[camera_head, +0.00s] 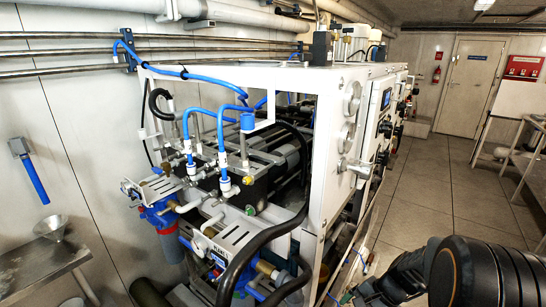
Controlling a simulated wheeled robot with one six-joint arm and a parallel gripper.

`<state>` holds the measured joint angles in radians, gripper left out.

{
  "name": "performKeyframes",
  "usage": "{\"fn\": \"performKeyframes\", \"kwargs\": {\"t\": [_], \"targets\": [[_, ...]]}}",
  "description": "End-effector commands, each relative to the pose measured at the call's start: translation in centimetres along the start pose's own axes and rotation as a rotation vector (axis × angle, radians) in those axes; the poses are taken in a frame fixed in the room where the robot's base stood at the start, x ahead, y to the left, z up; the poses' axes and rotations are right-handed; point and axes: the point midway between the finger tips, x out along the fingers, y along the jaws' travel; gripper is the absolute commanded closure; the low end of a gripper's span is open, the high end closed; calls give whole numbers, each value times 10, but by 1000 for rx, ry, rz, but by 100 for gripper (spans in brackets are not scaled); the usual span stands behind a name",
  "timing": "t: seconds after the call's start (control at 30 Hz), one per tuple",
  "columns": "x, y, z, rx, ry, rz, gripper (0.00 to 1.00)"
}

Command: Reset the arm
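My arm (485,272) shows at the bottom right as thick black links with an orange ring. A dark jointed part of it reaches left toward the lower front of the watermaker. My gripper's fingers cannot be made out, so I cannot tell whether it is open, shut or holding anything. The watermaker (330,150) is a white-framed machine with blue hoses, black pipes and a front panel of gauges and valves. My arm is in front of it to the right, apparently apart from it.
A metal table (40,268) with a funnel (50,228) stands at the lower left. A blue-handled tool (30,172) hangs on the wall. The tiled floor (450,175) is clear toward the door (468,88). A workbench (515,160) stands on the right.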

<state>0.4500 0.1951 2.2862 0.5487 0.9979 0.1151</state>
Motion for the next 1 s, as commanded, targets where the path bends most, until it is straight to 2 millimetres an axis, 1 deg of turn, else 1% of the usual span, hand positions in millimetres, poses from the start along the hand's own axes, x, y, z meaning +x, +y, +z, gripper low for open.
{"fn": "performKeyframes", "kwargs": {"t": [0.03, 0.1, 0.2, 0.3, 0.4, 0.53, 0.67, 1.0], "targets": [[-20, -2, 20, -149, 67, 71, 12], [-38, -1, 40, -341, 153, 168, 12], [-64, -3, 64, -573, 269, 276, 12], [-86, -8, 86, -744, 371, 342, 12], [-103, -15, 106, -856, 450, 366, 12], [-117, -25, 128, -941, 512, 348, 12], [-126, -34, 142, -991, 547, 323, 12], [-126, -35, 144, -996, 550, 321, 12]]}}
